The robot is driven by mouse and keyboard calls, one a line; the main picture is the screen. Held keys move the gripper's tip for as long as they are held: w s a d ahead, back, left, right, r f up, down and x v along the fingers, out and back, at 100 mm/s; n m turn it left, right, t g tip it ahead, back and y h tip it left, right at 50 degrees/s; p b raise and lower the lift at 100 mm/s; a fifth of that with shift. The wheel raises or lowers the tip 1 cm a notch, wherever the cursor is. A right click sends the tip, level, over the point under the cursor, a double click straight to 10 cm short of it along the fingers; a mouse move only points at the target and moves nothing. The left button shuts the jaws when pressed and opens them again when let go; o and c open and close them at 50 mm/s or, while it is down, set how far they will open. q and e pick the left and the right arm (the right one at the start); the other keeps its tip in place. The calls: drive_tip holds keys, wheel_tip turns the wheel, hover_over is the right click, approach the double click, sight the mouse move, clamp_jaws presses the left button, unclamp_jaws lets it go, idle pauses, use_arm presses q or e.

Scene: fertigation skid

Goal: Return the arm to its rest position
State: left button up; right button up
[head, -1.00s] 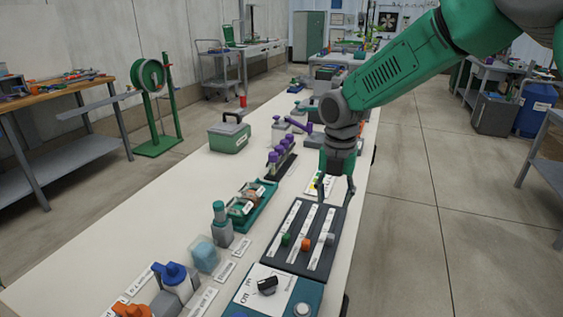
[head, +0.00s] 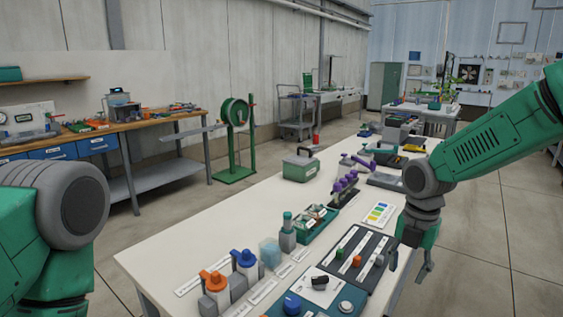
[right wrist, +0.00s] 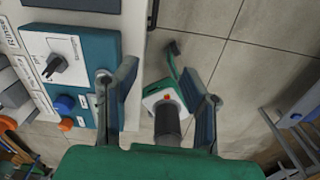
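My right gripper (head: 410,262) hangs fingers down at the right edge of the long white table (head: 190,232) in the head view, beside the dark slider panel (head: 372,246). In the right wrist view its two fingers (right wrist: 163,95) are spread wide apart with nothing held between them. Floor tiles and a green and white part with a dark cylinder show between and below the fingers. My left arm shows at the left edge of the head view, but its gripper is out of the picture.
A teal dial panel (head: 318,287) is at the table's near end; it also shows in the right wrist view (right wrist: 103,45). Orange-capped (head: 214,283) and blue-capped (head: 245,260) bottles, a teal tray (head: 318,222) and a purple-topped rack (head: 343,190) stand on the table.

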drive_tip(key=s+a+f+m+y, duration=0.1)
drive_tip(key=s+a+f+m, duration=0.1)
drive_tip(key=s+f+m, duration=0.65)
drive_tip(key=s+a+f+m, duration=0.1)
drive_tip(key=s+f+m, duration=0.4)
drive_tip(key=f, duration=0.6)
drive_tip(key=s+d+f+m, duration=0.2)
drive_tip(key=s+m, duration=0.4)
drive_tip(key=s, duration=0.4)
drive_tip(key=s+d+f+m+h, duration=0.1)
drive_tip(key=s+d+f+m, duration=0.1)
drive_tip(key=s+m, duration=0.5)
drive_tip(key=s+f, duration=0.1)
drive_tip(key=s, duration=0.2)
drive_tip(key=shift+s+d+t, duration=0.15)
drive_tip(key=shift+d+t, duration=0.15)
drive_tip(key=shift+d, duration=0.05)
drive_tip(key=shift+f+m, duration=0.15)
drive_tip(key=shift+m, duration=0.1)
